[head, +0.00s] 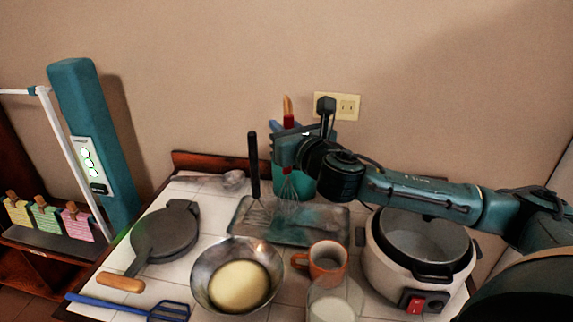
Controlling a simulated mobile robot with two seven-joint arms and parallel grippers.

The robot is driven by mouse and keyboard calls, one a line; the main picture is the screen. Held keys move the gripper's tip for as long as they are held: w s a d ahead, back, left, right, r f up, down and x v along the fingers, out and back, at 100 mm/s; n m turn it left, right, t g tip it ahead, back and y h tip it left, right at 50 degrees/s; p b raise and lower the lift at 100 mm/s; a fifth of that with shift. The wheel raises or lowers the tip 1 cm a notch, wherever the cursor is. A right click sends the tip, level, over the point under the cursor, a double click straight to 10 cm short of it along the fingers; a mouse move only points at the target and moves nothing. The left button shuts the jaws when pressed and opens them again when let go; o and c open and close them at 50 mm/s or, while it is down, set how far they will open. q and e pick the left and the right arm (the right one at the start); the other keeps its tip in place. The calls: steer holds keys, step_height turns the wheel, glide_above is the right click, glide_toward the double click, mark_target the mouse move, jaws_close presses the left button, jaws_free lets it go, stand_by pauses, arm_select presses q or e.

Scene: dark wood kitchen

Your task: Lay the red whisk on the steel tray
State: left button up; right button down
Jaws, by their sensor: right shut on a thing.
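The red whisk (287,188) hangs upright, wires down, over the steel tray (314,232). My right gripper (288,150) is shut on its red handle and hides part of it. I cannot tell whether the wires touch the tray. The tray lies on the tiled counter, in front of a teal holder (304,184). My left gripper is not in view.
A steel bowl (207,262), an orange mug (327,264) and a glass of milk (333,305) stand in front. A rice cooker (388,272) is right, a dark round pan (165,236) left.

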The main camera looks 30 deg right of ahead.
steer(key=shift+f, duration=2.5)
steer(key=shift+f, duration=0.1)
steer(key=c, duration=1.3)
jaws_free()
steer(key=shift+s+r+b, duration=0.2)
steer(key=shift+s+b, duration=1.05)
steer(key=shift+s, duration=4.7)
